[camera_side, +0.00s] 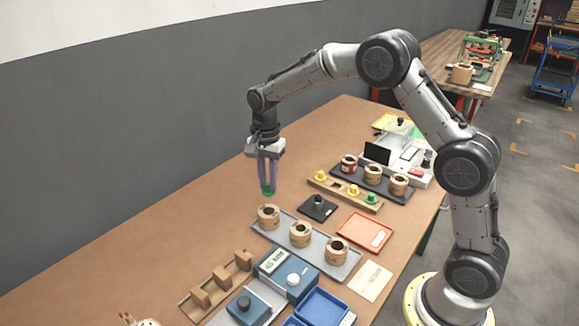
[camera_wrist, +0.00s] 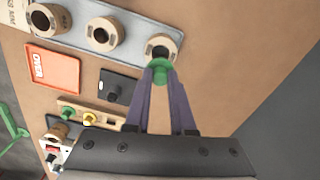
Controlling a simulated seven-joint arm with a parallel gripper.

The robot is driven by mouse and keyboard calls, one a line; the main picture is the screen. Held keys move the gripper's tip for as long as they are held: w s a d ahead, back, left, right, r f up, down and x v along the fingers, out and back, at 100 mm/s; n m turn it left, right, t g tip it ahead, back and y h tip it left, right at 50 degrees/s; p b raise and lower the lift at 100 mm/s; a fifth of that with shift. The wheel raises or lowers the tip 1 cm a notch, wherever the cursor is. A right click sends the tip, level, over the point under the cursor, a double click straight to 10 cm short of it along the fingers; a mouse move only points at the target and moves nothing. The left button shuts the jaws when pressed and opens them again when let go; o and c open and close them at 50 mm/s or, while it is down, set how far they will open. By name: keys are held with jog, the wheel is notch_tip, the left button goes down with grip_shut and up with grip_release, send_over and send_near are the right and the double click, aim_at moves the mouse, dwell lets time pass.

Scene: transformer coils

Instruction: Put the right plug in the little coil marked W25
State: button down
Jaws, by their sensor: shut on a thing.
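Three small tan coils with dark holes stand on a grey tray: an end coil (camera_side: 268,217), a middle coil (camera_side: 300,234) and a far-end coil (camera_side: 336,250). Their markings are too small to read, so I cannot tell which is W25.
A wooden rack (camera_side: 330,187) holds yellow plugs (camera_side: 353,191) and another green plug (camera_side: 371,198). A dark tray (camera_side: 386,195) carries three more coils. A black block with a knob (camera_side: 318,206) and an orange tray (camera_side: 364,232) lie nearby. The table left of my gripper is clear.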

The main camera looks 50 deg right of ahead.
aim_at(268, 191)
jog(key=shift+a+f, duration=0.25)
jog(key=shift+f, duration=2)
jog(key=shift+f, duration=0.1)
jog(key=shift+f, duration=0.8)
jog(key=shift+c, duration=1.4)
grip_release()
jog(key=shift+r, duration=3.2)
